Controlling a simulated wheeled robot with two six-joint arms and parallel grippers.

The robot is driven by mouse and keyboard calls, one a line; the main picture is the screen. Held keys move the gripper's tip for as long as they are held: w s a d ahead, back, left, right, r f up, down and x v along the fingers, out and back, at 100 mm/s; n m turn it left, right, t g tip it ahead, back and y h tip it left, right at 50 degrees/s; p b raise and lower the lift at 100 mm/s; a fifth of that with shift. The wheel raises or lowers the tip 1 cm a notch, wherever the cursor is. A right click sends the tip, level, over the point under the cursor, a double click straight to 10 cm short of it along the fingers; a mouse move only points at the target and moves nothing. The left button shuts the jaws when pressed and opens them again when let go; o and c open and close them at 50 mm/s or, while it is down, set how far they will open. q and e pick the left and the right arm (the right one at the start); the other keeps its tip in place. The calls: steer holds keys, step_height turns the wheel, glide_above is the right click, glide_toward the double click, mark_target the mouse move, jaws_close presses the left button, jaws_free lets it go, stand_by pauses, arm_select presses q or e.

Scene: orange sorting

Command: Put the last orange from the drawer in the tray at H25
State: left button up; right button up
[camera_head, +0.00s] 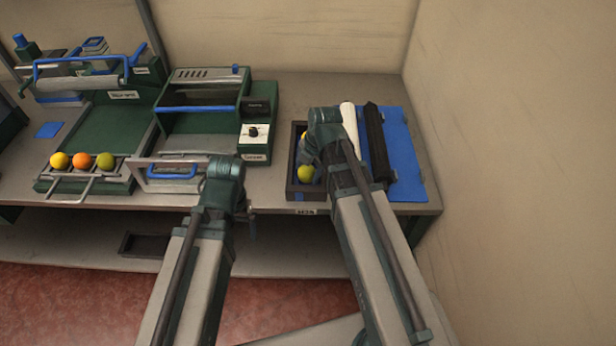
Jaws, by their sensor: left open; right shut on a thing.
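A dark tray (291,185) stands on the bench above a small label (305,212) that seems to read H25. A yellow-green fruit (305,173) lies in its front part. A yellow fruit (304,135) shows partly at its back, beside my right wrist. My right gripper (309,152) is over the tray, shut on what seems to be an orange; my wrist mostly hides the jaws and their hold. My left gripper (251,212) is open at the bench's front edge, left of the tray, its jaws barely visible. I cannot tell which part is the drawer.
Yellow, orange and green fruits (82,161) sit in a row on a rack at left. A green machine (203,105) stands behind my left arm. A blue mat (405,150) with a white roll (349,125) and a black roll (377,145) lies right of the tray, near the wall.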

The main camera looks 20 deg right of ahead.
steer(key=shift+f, duration=0.6)
arm_select(q)
steer(key=shift+f, duration=0.45)
arm_select(e)
steer(key=shift+r, duration=0.15)
arm_select(q)
steer(key=shift+f, duration=0.15)
arm_select(e)
steer(key=o, duration=1.1)
steer(key=shift+o, duration=0.2)
arm_select(q)
step_height(320, 180, up, 12)
steer(key=p, duration=1.1)
steer(key=shift+p, duration=0.4)
arm_select(e)
steer(key=v, duration=1.2)
